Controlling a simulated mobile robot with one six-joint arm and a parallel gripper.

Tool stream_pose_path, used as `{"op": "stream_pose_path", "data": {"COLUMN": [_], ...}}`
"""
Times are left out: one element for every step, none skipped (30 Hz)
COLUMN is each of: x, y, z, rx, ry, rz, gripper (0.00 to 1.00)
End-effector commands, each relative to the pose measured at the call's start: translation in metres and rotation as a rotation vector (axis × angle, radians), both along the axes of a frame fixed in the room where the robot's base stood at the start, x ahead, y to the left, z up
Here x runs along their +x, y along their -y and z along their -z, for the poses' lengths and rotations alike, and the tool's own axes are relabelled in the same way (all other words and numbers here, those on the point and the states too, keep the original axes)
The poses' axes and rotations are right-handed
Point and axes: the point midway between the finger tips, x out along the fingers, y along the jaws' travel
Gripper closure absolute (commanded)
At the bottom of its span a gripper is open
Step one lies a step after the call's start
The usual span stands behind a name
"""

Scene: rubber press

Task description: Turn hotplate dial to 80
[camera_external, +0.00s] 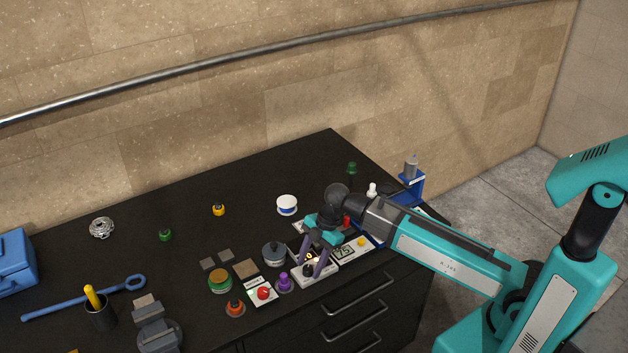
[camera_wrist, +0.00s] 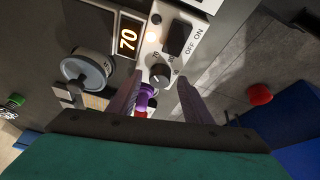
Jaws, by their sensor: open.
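The hotplate's white control panel (camera_external: 319,274) sits near the front edge of the black bench. In the wrist view the panel (camera_wrist: 150,62) carries a round black dial (camera_wrist: 160,75), an orange display (camera_wrist: 128,40) reading 70, and a black ON/OFF switch (camera_wrist: 178,40). The small scale marks around the dial are hard to read. My gripper (camera_wrist: 161,82) is open, with its purple fingers on either side of the dial. I cannot tell whether they touch it. In the external view my gripper (camera_external: 313,264) reaches down to the panel, and the fingers partly hide the display.
The back left of the bench is mostly clear.

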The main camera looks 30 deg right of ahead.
Motion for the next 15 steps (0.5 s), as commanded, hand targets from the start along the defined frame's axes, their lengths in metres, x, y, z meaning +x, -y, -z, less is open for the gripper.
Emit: {"op": "stream_pose_path", "data": {"x": [-0.0001, -0.0001, 0.0, 0.0, 0.0001, 0.0001, 0.0001, 0.0001, 0.0001, 0.0001, 0.0001, 0.0001, 0.0001, 0.0001, 0.0001], "y": [-0.0003, -0.0003, -0.0004, -0.0004, -0.0004, -0.0004, -0.0004, -0.0003, -0.0003, -0.0003, -0.0003, -0.0003, -0.0003, -0.0003, -0.0002], "z": [0.0007, 0.0007, 0.0009, 0.0009, 0.0009, 0.0009, 0.0009, 0.001, 0.0009, 0.0009, 0.0009, 0.0009, 0.0009, 0.0009, 0.0008], "rx": [0.0, 0.0, 0.0, 0.0, 0.0, 0.0, 0.0, 0.0, 0.0, 0.0, 0.0, 0.0, 0.0, 0.0, 0.0], "ry": [0.0, 0.0, 0.0, 0.0, 0.0, 0.0, 0.0, 0.0, 0.0, 0.0, 0.0, 0.0, 0.0, 0.0, 0.0], "rz": [0.0, 0.0, 0.0, 0.0, 0.0, 0.0, 0.0, 0.0, 0.0, 0.0, 0.0, 0.0, 0.0, 0.0, 0.0], "gripper": [0.55, 0.55, 0.55, 0.55, 0.55, 0.55, 0.55, 0.55, 0.56, 0.61, 0.66, 0.73, 0.78, 0.83, 0.9]}}
